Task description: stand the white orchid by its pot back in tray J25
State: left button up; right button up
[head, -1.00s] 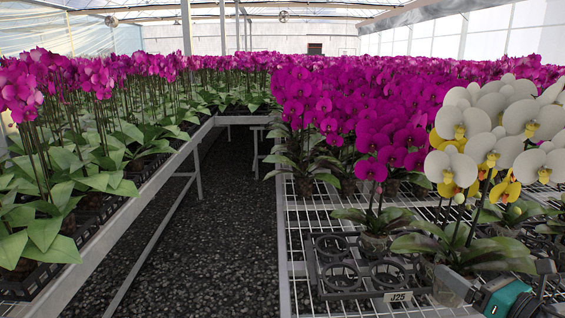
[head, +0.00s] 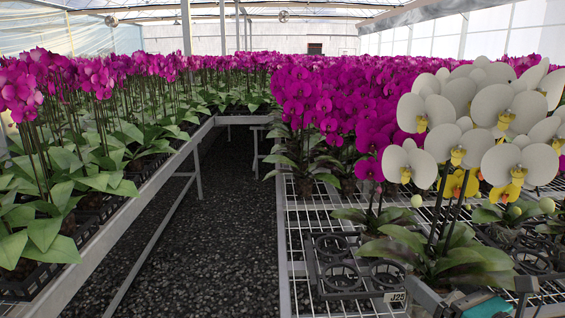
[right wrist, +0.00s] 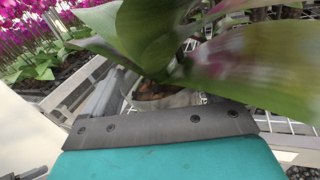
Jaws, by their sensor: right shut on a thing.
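The white orchid (head: 456,136) stands roughly upright at the right of the head view, its large white blooms over dark stems and broad leaves. My right gripper (head: 476,300) is shut on its pot, low at the bottom edge. In the right wrist view the pot (right wrist: 160,97) shows just beyond the gripper's dark edge, under the leaves. Tray J25 (head: 316,272) is a dark tray with round rings, just left of the gripper, with its label (head: 396,297) at the front. The orchid's leaves overhang its right side. My left gripper is out of view.
A purple orchid with broad leaves (head: 375,218) stands at the tray's back right. A yellow-flowered orchid (head: 460,184) and another dark tray (head: 530,250) lie behind and right. The wire bench (head: 300,240) is bare left of the tray, by the gravel aisle (head: 215,230).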

jog(key=s+a+f+m+t+h, duration=0.1)
jog(key=s+a+f+m+h, duration=0.15)
jog(key=s+h, duration=0.4)
jog(key=a+r+m, duration=0.2)
jog(key=a, duration=0.4)
jog(key=shift+s+p, duration=0.3)
jog(key=shift+p, duration=0.15)
jog(key=shift+w, duration=0.1)
